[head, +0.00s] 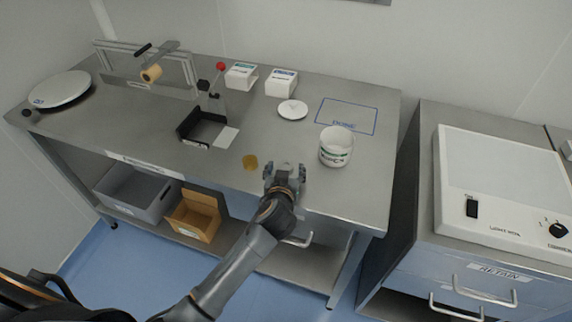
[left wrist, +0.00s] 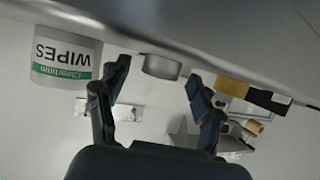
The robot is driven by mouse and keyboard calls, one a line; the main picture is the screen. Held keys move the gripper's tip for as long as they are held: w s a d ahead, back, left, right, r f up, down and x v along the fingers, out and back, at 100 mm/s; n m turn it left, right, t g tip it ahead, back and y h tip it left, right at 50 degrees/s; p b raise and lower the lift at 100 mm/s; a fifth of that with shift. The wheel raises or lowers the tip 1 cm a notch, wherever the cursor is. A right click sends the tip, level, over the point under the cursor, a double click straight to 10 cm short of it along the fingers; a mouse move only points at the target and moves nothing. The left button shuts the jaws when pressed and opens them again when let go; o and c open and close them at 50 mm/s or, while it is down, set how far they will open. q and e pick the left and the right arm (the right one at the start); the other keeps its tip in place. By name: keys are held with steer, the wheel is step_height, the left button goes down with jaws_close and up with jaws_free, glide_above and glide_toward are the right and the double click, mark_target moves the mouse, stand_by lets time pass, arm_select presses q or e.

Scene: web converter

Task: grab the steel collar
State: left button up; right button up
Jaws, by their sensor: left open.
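The steel collar (left wrist: 162,67) is a short, pale grey ring in the left wrist view, which shows the bench upside down. It sits on the bench top, between and beyond the fingertips of my left gripper (left wrist: 158,80). The fingers are spread on either side of it, with a visible gap to each. In the head view my left gripper (head: 284,172) is low over the front part of the bench, open. There the collar is mostly or wholly hidden by the gripper. My right gripper is not in view.
A white wipes tub (head: 336,150) stands close right of the gripper; it also shows in the left wrist view (left wrist: 66,58). A yellow-brown piece (head: 250,162) lies to the left. A black fixture (head: 203,128) and white disc (head: 292,110) are farther back. The blue-outlined area (head: 347,115) is clear.

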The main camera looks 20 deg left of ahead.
arm_select(q)
steer(key=shift+w+a+f, duration=0.1)
steer(key=shift+w+f, duration=0.1)
steer(key=shift+w, duration=0.25)
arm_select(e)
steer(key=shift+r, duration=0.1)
arm_select(q)
steer(key=c, duration=1.3)
jaws_close()
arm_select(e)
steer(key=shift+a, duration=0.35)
arm_select(q)
steer(key=shift+r, duration=0.15)
